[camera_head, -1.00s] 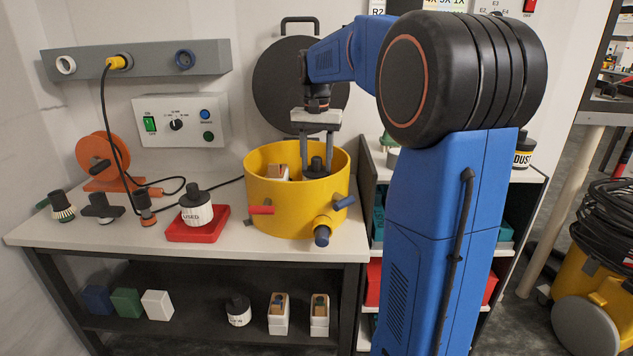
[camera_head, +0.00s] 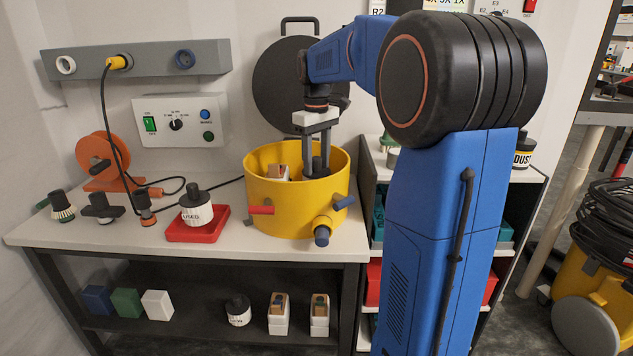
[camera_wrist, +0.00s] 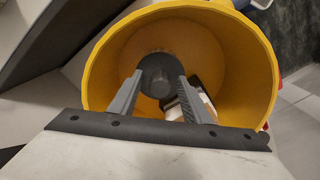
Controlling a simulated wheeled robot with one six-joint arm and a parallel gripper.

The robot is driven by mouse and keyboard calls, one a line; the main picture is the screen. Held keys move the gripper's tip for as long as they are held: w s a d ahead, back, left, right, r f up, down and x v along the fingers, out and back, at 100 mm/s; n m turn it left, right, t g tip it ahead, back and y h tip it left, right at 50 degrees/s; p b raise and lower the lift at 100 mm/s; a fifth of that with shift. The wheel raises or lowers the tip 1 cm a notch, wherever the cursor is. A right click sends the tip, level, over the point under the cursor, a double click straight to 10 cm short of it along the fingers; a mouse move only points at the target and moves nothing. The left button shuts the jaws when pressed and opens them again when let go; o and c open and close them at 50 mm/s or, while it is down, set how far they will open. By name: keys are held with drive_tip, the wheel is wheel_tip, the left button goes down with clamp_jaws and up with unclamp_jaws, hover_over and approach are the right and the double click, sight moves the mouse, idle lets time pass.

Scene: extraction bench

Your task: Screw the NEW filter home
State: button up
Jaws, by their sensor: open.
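The yellow drum (camera_head: 285,222) stands open-topped at the bench's right end. A dark filter top with a round knob (camera_wrist: 160,84) shows inside it in the wrist view; its seat and any label are hidden. My gripper (camera_head: 317,168) points down into the drum. In the wrist view my gripper (camera_wrist: 163,76) is open, with one finger on each side of the knob. I cannot tell whether the fingers touch it. A white filter with a black top, marked USED (camera_head: 196,210), stands in the red tray (camera_head: 180,236) left of the drum.
A white and tan block (camera_head: 277,172) sits inside the drum beside the filter, close to my right finger in the wrist view. Red and blue handles stick out of the drum's wall. Several dark fittings, an orange reel (camera_head: 97,158) and a cable lie left on the bench.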

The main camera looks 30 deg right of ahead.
drive_tip(key=n, duration=0.8)
clamp_jaws()
drive_tip(key=m, duration=0.9)
drive_tip(key=shift+m, duration=0.4)
drive_tip(key=m, duration=0.5)
drive_tip(key=shift+m, duration=0.4)
drive_tip(key=m, duration=0.4)
drive_tip(key=shift+m, duration=0.4)
